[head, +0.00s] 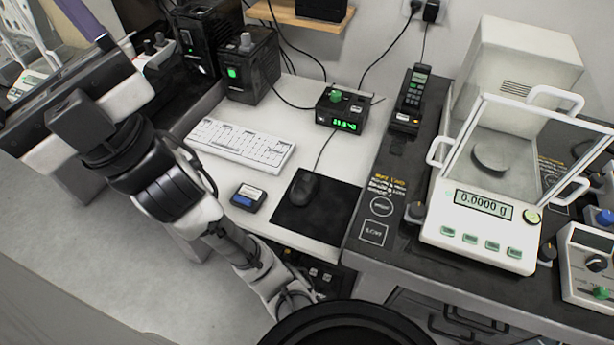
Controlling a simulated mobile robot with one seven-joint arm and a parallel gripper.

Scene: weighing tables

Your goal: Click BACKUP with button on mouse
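A black mouse (304,187) lies on a black mouse pad (335,212) near the front right of the white desk. A cable runs from it toward the back. My arm reaches up and left from the bottom of the picture. My gripper (80,122) is at the upper left, beyond the desk's left side and well away from the mouse. It seems empty, but its fingertips are not clearly seen, so I cannot tell whether it is open. I can read no BACKUP label in this view.
A white keyboard (240,143), a small dark device (248,197) and a green-lit display box (341,110) stand on the desk. Black machines (250,68) stand behind. A dark table (395,215) at right holds a balance (485,225) and a handset (412,98).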

